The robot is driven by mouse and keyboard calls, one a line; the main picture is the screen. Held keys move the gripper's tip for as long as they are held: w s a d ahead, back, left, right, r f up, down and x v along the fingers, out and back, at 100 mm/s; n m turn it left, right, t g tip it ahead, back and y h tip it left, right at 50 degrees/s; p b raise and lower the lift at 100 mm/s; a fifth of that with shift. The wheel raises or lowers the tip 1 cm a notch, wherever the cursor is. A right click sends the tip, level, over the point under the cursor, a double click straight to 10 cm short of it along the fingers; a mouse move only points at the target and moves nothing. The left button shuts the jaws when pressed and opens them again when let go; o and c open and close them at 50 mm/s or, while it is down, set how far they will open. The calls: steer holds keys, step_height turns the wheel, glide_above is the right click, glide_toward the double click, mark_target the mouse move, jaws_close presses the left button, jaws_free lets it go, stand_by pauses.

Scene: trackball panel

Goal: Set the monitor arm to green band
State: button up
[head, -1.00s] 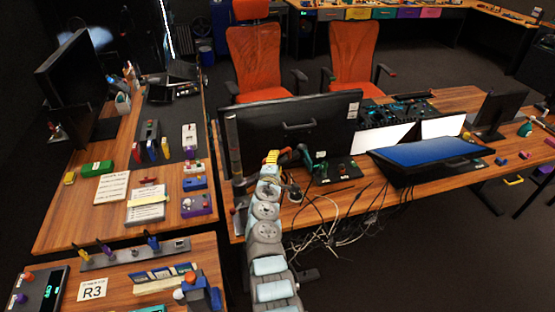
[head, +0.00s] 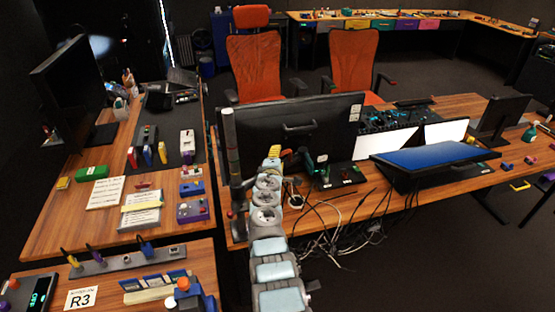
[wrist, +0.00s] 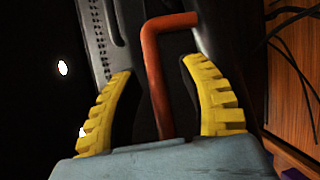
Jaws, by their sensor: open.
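The large black monitor (head: 300,128) shows its back in the head view, beside an upright grey pole (head: 230,145) at its left edge. The monitor arm's joint is hidden or too small to make out, and I cannot make out a green band. My gripper (head: 273,151) is low in front of the monitor's back, right of the pole. In the wrist view my gripper (wrist: 160,95) is open, with its yellow fingers apart. A bent orange-red bar (wrist: 156,75) stands between the fingers, with gaps on both sides. I cannot tell whether it belongs to the monitor arm.
Loose cables (head: 340,225) hang off the desk's near edge below the monitor. A dark stand with a green part (head: 335,175) is close right of my gripper. A blue-screened display (head: 435,152) stands further right. The left desk (head: 60,225) holds several small items.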

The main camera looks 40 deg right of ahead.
jaws_close()
stand_by(0.3)
steer(key=shift+r+p, duration=4.6)
steer(key=shift+r, duration=0.55)
jaws_free()
steer(key=shift+w, duration=0.1)
steer(key=shift+f, duration=0.1)
